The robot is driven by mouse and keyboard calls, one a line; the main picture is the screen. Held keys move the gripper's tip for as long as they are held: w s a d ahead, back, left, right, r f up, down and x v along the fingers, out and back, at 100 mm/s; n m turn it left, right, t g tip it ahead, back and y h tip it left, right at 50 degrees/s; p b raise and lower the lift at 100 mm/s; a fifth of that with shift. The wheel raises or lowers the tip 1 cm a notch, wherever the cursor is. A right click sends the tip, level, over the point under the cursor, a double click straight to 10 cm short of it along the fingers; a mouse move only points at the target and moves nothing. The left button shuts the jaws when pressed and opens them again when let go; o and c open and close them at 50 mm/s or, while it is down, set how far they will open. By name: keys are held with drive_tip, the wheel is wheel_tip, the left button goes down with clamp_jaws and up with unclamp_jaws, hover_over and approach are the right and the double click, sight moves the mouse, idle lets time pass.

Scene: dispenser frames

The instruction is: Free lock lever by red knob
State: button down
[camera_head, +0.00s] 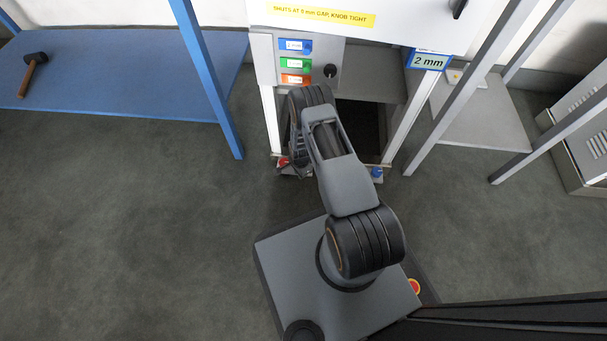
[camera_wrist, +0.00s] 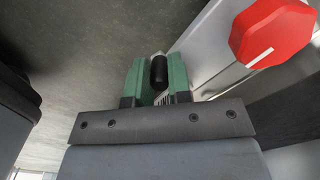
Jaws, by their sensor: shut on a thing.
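The red knob (camera_wrist: 272,32) is eight-sided with a white line on its face. It fills the upper right of the wrist view, to the right of my gripper and apart from it. In the head view the red knob (camera_head: 283,161) is small, at the low left of the dispenser frame. My gripper (camera_wrist: 159,76) has green fingers shut on the black grip of the lock lever (camera_wrist: 159,70). The lever's lower end is hidden between the fingers. In the head view my arm hides most of the gripper and the lever.
A blue knob (camera_head: 376,173) sits at the frame's low right. Above are a panel with coloured labels (camera_head: 294,62), a black knob (camera_head: 330,71), a yellow note (camera_head: 320,14) and a "2 mm" sign (camera_head: 431,60). A blue table (camera_head: 120,80) stands left. Floor between is clear.

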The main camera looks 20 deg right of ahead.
drive_tip(key=shift+w+a+m, duration=0.25)
drive_tip(key=shift+w+m, duration=0.15)
drive_tip(key=shift+m, duration=0.5)
drive_tip(key=c, duration=1.1)
unclamp_jaws()
drive_tip(key=shift+o, duration=0.2)
wheel_tip(320, 180, up, 14)
drive_tip(key=p, duration=0.6)
drive_tip(key=shift+f, duration=0.1)
